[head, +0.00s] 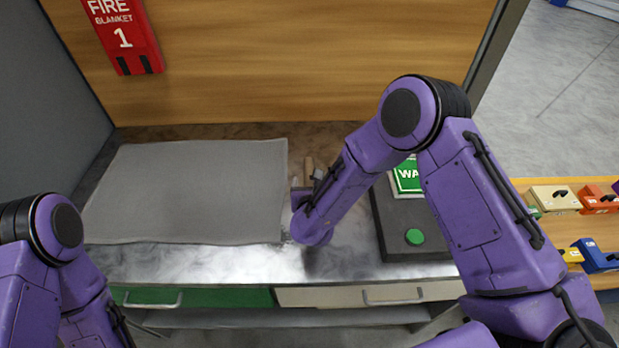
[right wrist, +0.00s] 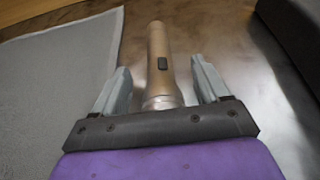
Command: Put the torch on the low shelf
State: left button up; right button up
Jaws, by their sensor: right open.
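The torch (right wrist: 158,60), a tan-brown cylinder with a dark switch, lies on the metal bench top in the right wrist view. In the head view only a small brown end of the torch (head: 309,168) shows past my right gripper. My right gripper (right wrist: 161,85) is open, its two grey fingers on either side of the torch with a gap on each side. In the head view my right gripper (head: 310,187) is low over the bench, partly hidden by its own wrist. A grey low shelf (head: 250,318) shows below the drawers. My left gripper is out of view.
A grey mat (head: 190,190) lies left of the torch. Green (head: 200,298) and cream (head: 340,295) drawers are shut. A wooden surface at right (head: 525,190) holds several coloured devices.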

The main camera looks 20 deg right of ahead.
jog(key=shift+w+f, duration=0.2)
jog(key=shift+w, duration=0.05)
jog(key=shift+r, duration=0.1)
jog(key=c, duration=1.2)
